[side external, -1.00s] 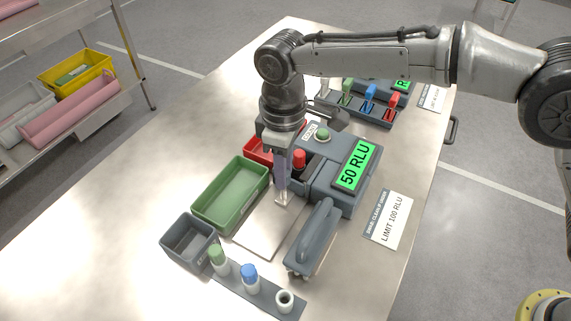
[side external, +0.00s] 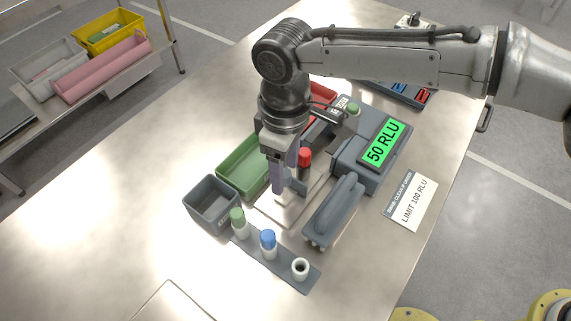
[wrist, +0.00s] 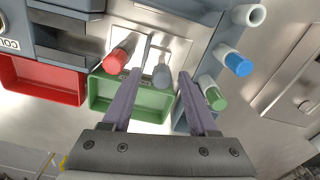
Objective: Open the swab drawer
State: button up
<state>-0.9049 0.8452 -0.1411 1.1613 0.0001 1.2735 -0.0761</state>
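The grey reader (side external: 362,172) has a green "50 RLU" screen (side external: 385,143). My gripper (side external: 283,191) points down beside the red-capped swab. In the wrist view my gripper (wrist: 158,76) is open, with gaps to the post on both sides.
A green tray (side external: 228,184), a grey bin (side external: 205,220) and a red tray (wrist: 40,82) stand close by. A rack (side external: 283,267) holds green-capped (side external: 238,220) and blue-capped (side external: 268,240) tubes and a white holder (side external: 300,268). A grey handled block (side external: 330,215) stands at right.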

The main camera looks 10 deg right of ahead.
notch_tip(320, 180, up, 14)
dwell(0.7)
jog(key=shift+f, duration=0.1)
dwell(0.4)
